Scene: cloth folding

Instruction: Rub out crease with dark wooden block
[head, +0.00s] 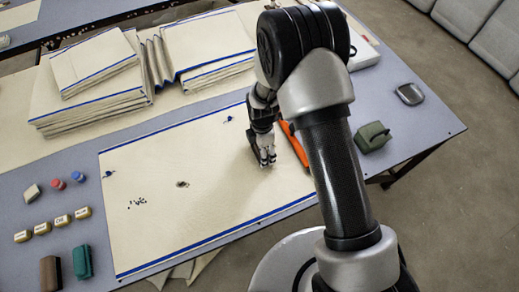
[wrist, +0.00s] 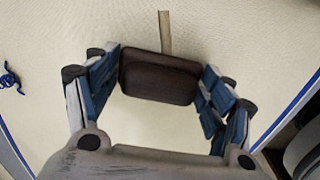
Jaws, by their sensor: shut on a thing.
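My gripper (wrist: 160,82) is shut on a dark wooden block (wrist: 158,76), with a blue-padded finger against each end. In the head view my gripper (head: 267,160) is low over the right part of a cream cloth (head: 150,235) with blue edges, and the dark block shows only partly beside the fingers. The block is at or just above the cloth; I cannot tell if it touches. A narrow tan strip (wrist: 165,32) runs out from behind the block in the wrist view. I cannot tell whether it is the crease.
An orange object (head: 295,143) lies just right of my gripper. The cloth bears a brown spot (head: 182,184), dark bits (head: 137,203) and blue thread (head: 228,119). Folded cloth stacks (head: 95,75) stand behind. A brown block (head: 50,272) and green block (head: 82,262) sit front left.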

